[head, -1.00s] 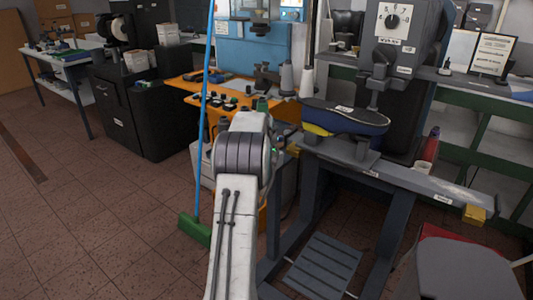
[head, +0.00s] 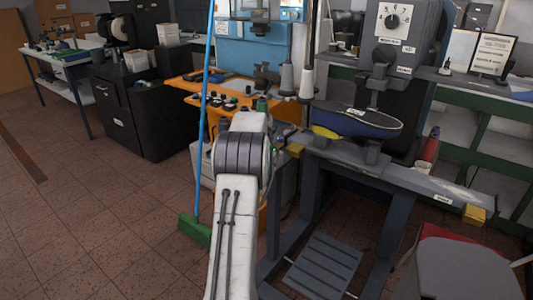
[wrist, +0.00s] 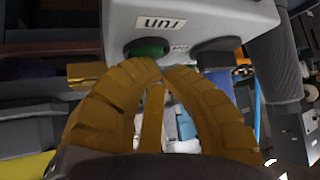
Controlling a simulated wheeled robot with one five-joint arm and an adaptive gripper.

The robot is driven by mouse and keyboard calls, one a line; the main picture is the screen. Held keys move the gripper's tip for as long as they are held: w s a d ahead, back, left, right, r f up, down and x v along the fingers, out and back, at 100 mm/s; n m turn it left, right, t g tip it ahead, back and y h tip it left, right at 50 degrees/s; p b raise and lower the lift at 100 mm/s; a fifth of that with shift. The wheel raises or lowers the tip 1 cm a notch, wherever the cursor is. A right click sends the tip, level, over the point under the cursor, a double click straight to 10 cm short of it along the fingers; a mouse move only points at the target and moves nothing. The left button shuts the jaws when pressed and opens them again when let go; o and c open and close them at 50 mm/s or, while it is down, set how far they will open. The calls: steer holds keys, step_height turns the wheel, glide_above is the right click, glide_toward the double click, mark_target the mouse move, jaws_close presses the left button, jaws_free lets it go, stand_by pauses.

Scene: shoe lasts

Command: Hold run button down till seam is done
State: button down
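In the wrist view the green run button (wrist: 147,47) sits on a grey box with a "RUN" label that appears upside down. My gripper (wrist: 160,68) has its yellow fingers drawn together at the tips, with nothing seen between them. The left fingertip overlaps the button's lower edge; I cannot tell how far the button is pressed. In the head view my arm hides the gripper and button. A blue shoe (head: 358,124) with a dark sole facing up sits under the grey stitching machine's head (head: 381,72). The seam is too small to make out.
A black button (wrist: 215,52) is right of the green one. A dial (head: 393,21) is on the machine. A blue-handled broom (head: 204,120) stands left of my arm. A grey stool (head: 465,270) is front right. Floor at left is clear.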

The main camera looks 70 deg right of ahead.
steer(key=shift+r+p, duration=0.75)
steer(key=shift+r, duration=0.2)
steer(key=shift+r+p, duration=1.95)
steer(key=shift+r, duration=0.6)
